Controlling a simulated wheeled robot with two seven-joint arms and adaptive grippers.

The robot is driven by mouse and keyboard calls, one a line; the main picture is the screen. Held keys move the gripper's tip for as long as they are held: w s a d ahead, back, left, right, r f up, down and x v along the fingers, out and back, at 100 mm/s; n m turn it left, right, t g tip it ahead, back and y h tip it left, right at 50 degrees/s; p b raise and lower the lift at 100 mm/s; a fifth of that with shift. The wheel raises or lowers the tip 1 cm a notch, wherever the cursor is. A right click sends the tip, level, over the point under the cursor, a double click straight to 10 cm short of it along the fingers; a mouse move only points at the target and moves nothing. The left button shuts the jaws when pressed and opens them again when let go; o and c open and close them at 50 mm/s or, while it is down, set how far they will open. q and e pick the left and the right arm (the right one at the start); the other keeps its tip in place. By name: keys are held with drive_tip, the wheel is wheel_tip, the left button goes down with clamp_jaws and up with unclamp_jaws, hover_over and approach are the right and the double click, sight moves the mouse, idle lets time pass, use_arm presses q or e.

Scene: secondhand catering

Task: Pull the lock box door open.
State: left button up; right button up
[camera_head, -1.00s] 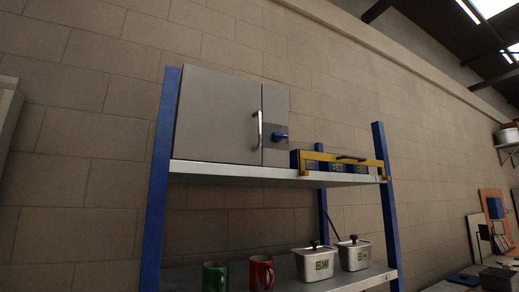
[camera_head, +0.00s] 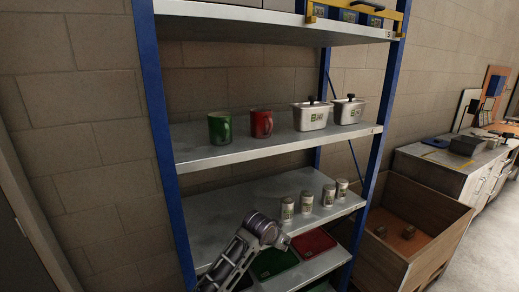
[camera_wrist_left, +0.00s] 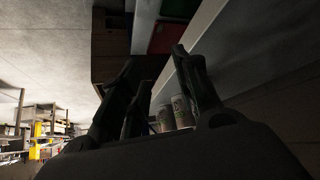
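The lock box is almost wholly out of the head view. At most a thin strip of its bottom (camera_head: 240,3) shows at the top edge, on the upper shelf (camera_head: 230,25). Its door, handle and blue knob are hidden, so I cannot tell the door's state now. My left gripper (camera_head: 272,234) shows low in the head view, in front of the lower shelf and well below the lock box. In the left wrist view its dark fingers (camera_wrist_left: 160,72) stand apart with nothing between them. My right gripper is not in view.
A green mug (camera_head: 220,128), a red mug (camera_head: 261,124) and two lidded steel pots (camera_head: 311,117) stand on the middle shelf. Several cans (camera_head: 307,202) stand on the lower shelf. A blue post (camera_head: 160,130) bounds the rack at left. A wooden crate (camera_head: 440,235) stands at right.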

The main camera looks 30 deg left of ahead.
use_arm(q)
wheel_tip(320, 180, up, 53)
drive_tip(key=a+t, duration=0.1)
drive_tip(key=t, duration=0.5)
drive_tip(key=s+a+r+t, duration=0.1)
drive_tip(key=s+a+r, duration=0.1)
drive_tip(key=s+r, duration=0.4)
drive_tip(key=s+a+r+t, duration=0.1)
drive_tip(key=s+r, duration=0.5)
drive_tip(key=r, duration=0.9)
drive_tip(key=s+a+r+n+t, duration=0.1)
drive_tip(key=s+a+r+t, duration=0.1)
drive_tip(key=s+r, duration=0.4)
wheel_tip(320, 180, up, 5)
drive_tip(key=shift+a+f, duration=0.2)
drive_tip(key=shift+a, duration=0.35)
drive_tip(key=shift+w, duration=0.1)
drive_tip(key=shift+w+d+p, duration=0.15)
drive_tip(key=shift+w+p, duration=0.65)
drive_tip(key=shift+w, duration=1.45)
drive_tip(key=shift+w+d+p, duration=0.2)
drive_tip(key=shift+w+p, duration=0.6)
drive_tip(key=shift+w, duration=1.4)
drive_tip(key=shift+w+d+p, duration=0.15)
drive_tip(key=shift+w+p, duration=0.65)
drive_tip(key=shift+w, duration=1.45)
